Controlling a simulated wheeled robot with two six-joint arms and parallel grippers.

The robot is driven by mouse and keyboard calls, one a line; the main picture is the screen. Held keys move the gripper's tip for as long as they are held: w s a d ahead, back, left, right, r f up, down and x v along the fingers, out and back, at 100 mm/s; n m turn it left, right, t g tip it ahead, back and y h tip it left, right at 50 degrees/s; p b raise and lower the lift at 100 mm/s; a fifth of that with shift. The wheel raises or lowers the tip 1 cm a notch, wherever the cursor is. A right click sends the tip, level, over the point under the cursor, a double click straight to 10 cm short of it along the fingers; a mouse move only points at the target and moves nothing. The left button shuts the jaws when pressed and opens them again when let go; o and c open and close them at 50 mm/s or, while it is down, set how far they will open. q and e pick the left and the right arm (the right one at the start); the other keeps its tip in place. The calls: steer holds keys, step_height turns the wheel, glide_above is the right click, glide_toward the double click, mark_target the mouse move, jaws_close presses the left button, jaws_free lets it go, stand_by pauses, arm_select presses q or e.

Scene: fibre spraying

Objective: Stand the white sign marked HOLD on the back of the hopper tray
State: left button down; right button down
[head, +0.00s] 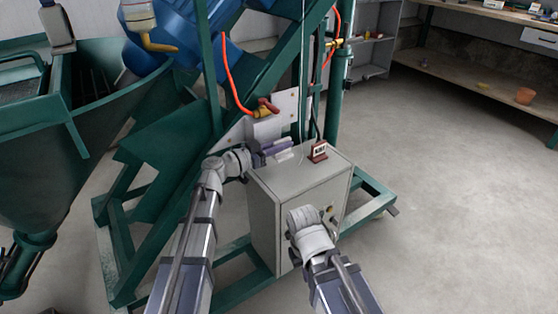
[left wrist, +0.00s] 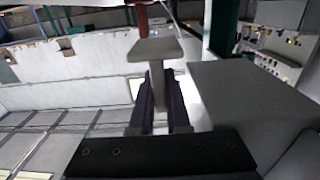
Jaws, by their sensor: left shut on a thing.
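My left gripper (head: 275,150) is over the top of the grey cabinet. Its fingers are shut on a pale T-shaped piece, likely the white sign (left wrist: 155,85), which also shows as a small white shape in the head view (head: 284,153). No lettering on it can be read. The green hopper (head: 55,160) stands at the left of the head view, with a grid-covered tray part (head: 20,89) at its top. It is well apart from my left gripper. My right arm ends low in front of the cabinet; its gripper fingers cannot be seen.
The grey cabinet (head: 262,222) has a small dark red stand with a white label (head: 318,151) on top. Green frame beams (head: 175,165) stand between the cabinet and the hopper. An orange hose (head: 228,75) hangs nearby. The floor (head: 450,200) at right is clear.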

mark_target(281, 155)
arm_select(q)
steer(key=shift+a+f, duration=0.1)
steer(key=shift+f, duration=0.2)
step_height(281, 155, down, 3)
steer(key=b, duration=0.3)
steer(key=shift+f, duration=0.1)
steer(key=shift+w+f+b, duration=0.1)
steer(key=shift+f+b, duration=0.25)
steer(key=shift+b, duration=0.1)
steer(key=shift+w+a, duration=0.1)
